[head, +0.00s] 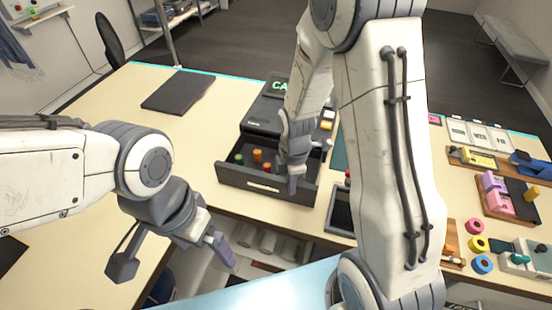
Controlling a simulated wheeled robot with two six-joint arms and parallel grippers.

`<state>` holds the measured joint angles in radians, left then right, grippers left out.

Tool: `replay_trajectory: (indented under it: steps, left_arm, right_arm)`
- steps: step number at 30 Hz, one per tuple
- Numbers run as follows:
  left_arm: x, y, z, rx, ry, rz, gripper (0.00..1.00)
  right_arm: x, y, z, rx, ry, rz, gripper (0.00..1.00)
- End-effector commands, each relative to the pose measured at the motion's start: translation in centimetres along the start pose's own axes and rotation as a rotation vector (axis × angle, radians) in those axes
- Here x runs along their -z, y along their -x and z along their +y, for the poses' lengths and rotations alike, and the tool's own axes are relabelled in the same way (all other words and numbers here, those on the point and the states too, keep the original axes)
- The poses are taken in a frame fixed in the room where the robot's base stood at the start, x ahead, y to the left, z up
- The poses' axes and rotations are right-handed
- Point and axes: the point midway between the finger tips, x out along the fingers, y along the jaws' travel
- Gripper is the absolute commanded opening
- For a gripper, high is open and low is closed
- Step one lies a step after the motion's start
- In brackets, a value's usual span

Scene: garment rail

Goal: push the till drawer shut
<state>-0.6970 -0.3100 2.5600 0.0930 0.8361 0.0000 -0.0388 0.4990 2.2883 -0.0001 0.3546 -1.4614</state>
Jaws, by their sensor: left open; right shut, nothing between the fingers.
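The till drawer (264,188) is a dark grey tray sticking out toward me from under the black till (262,118). It holds several small green and orange pieces, and a pale label is on its front. My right gripper (292,184) is shut and empty at the drawer's right part, its tip by the front panel. I cannot tell whether it touches the panel. My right arm hides part of the till and its display. My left gripper (178,262) is open and empty, below and left of the drawer, near the table's front edge.
A dark mat (178,91) lies at the back left of the table. A dark tray (341,212) stands right of the drawer, partly behind my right arm. Tape rolls (477,243) and small trays crowd the right side. The table left of the drawer is clear.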

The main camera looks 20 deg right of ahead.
Motion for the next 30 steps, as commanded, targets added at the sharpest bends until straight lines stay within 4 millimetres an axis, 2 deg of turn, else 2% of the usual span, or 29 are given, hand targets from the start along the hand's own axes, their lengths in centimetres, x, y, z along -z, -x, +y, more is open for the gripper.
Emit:
replay_trajectory:
  steps: [30]
  left_arm:
    - [0.1, 1.1, 0.1, 0.0, 0.0, 0.0, 1.0]
  right_arm:
    - [-3.6, 0.1, 6.3, -0.003, -0.002, 0.0, 0.0]
